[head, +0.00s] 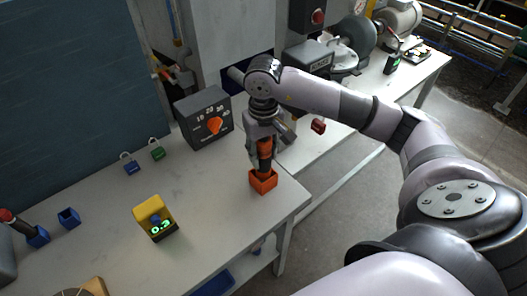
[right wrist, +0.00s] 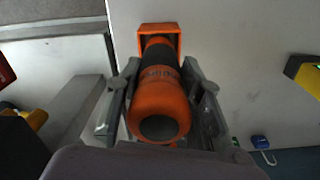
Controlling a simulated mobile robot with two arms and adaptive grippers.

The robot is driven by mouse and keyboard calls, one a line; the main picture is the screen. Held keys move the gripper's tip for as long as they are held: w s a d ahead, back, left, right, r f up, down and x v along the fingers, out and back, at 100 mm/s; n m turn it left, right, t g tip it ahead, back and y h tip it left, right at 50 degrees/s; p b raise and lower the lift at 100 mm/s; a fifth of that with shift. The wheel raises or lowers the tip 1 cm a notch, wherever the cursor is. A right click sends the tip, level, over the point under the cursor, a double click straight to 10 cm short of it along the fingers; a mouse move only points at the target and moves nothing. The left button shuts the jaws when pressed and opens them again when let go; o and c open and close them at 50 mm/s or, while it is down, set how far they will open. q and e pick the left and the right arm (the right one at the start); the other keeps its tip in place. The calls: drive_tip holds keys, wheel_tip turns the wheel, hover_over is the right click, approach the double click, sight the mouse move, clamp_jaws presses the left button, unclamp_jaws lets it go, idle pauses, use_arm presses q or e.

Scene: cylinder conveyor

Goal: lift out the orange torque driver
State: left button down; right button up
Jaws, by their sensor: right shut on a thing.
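The orange torque driver (head: 264,154) stands upright with its lower end in a small orange square holder (head: 263,183) on the table near its right edge. In the right wrist view the driver (right wrist: 159,105) shows its orange end and dark grip, pointing into the orange holder (right wrist: 158,29). My right gripper (head: 262,150) comes down from above and is shut around the driver's body; in the right wrist view its fingers (right wrist: 160,95) lie on both sides of it. The driver's tip is hidden in the holder. My left gripper is not in view.
A grey dial box (head: 204,118) stands behind the holder. The table between is clear.

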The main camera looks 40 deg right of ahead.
clamp_jaws()
drive_tip(key=shift+o, duration=1.4)
unclamp_jaws()
drive_tip(key=c, duration=0.7)
drive_tip(key=shift+r, duration=0.15)
